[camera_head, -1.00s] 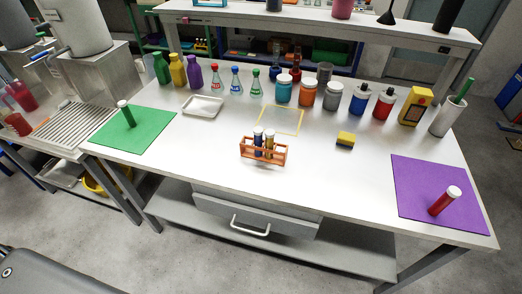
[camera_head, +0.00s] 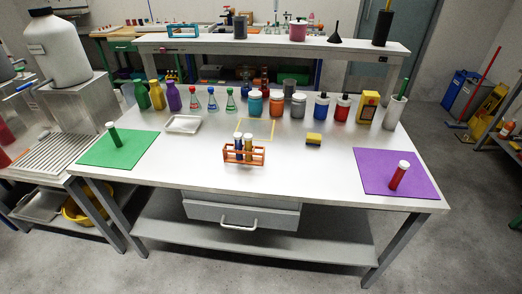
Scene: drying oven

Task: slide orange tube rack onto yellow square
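The orange tube rack (camera_head: 243,157) stands upright near the front middle of the white table. It holds a blue tube (camera_head: 238,142) and a yellow tube (camera_head: 249,144), both with pale caps. The yellow square (camera_head: 270,139) is a thin outline on the tabletop, just behind the rack and a little to its right. The rack stands in front of the outline and hides part of its near left side, so I cannot tell exactly how far apart they are. Neither of my grippers shows in the view.
A green mat (camera_head: 133,156) with a green tube lies left, a purple mat (camera_head: 372,180) with a red tube right. A white tray (camera_head: 184,130) and a yellow sponge (camera_head: 314,139) flank the square. Several bottles and jars (camera_head: 277,106) line the back. The table's front is clear.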

